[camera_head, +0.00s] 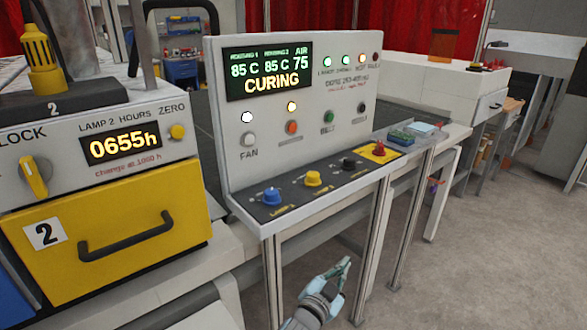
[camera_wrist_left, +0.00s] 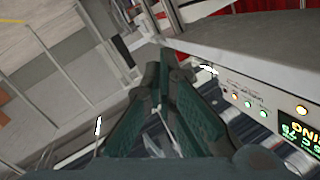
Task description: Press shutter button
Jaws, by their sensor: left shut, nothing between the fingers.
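The control console (camera_head: 215,130) has a sloped front ledge with a blue button (camera_head: 271,196), a yellow button (camera_head: 312,178), a black button (camera_head: 348,163) and a red button (camera_head: 379,149) on a yellow plate. The ledge labels are too small to read fully, so I cannot tell which one is the shutter button. My left gripper (camera_head: 345,266) is shut and empty, below and in front of the ledge, apart from all buttons. In the left wrist view its green fingers (camera_wrist_left: 162,58) are together, and the console's display (camera_wrist_left: 300,133) shows tilted at right. My right gripper is not in view.
A yellow drawer (camera_head: 110,245) with a black handle (camera_head: 127,237) and a lamp-hours display (camera_head: 120,143) stands left of the console. Metal legs (camera_head: 372,250) stand under the ledge. A small tray (camera_head: 400,137) lies beyond the red button. Open floor (camera_head: 480,260) is at right.

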